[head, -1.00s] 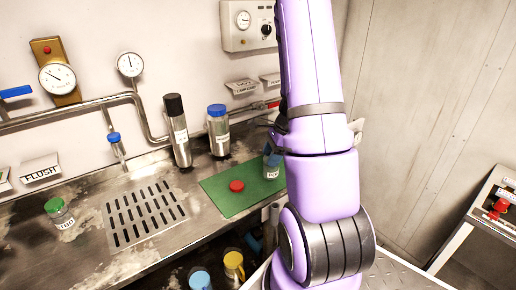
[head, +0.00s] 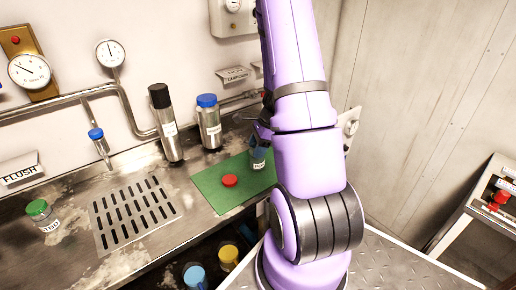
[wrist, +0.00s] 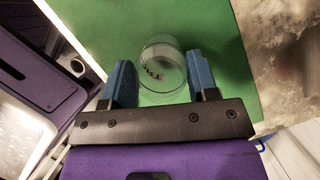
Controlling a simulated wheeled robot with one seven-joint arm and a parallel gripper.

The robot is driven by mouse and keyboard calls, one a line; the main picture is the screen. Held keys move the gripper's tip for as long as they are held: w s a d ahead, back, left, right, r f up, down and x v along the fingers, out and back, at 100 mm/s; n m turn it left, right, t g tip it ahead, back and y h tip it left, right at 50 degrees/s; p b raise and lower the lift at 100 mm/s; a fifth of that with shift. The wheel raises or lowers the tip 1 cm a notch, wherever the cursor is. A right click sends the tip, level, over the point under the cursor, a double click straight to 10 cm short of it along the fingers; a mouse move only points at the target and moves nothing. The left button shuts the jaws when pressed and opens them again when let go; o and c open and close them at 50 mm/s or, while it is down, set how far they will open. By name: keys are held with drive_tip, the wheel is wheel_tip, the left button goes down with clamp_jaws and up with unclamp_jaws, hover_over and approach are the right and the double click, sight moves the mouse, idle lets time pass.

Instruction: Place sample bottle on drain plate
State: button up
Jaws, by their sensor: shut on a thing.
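The clear sample bottle (head: 258,159) with a small label is at the right part of the green mat. In the wrist view the bottle (wrist: 163,64) is between the two blue fingers of my gripper (wrist: 162,78), which is shut on it. It looks capless. I cannot tell whether its base touches the mat. In the head view my gripper (head: 262,134) is partly hidden by my arm. The slotted metal drain plate (head: 136,214) is set in the counter, left of the mat, with nothing on it.
A red cap (head: 229,181) lies on the green mat (head: 215,192). A green-capped jar (head: 42,215) stands left of the drain plate. A black-topped cylinder (head: 166,125) and a blue-capped bottle (head: 209,122) stand behind. Blue and yellow containers (head: 228,257) are below the counter edge.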

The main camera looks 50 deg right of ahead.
drive_tip(key=shift+f, duration=0.25)
drive_tip(key=o, duration=1.1)
drive_tip(key=shift+r, duration=0.1)
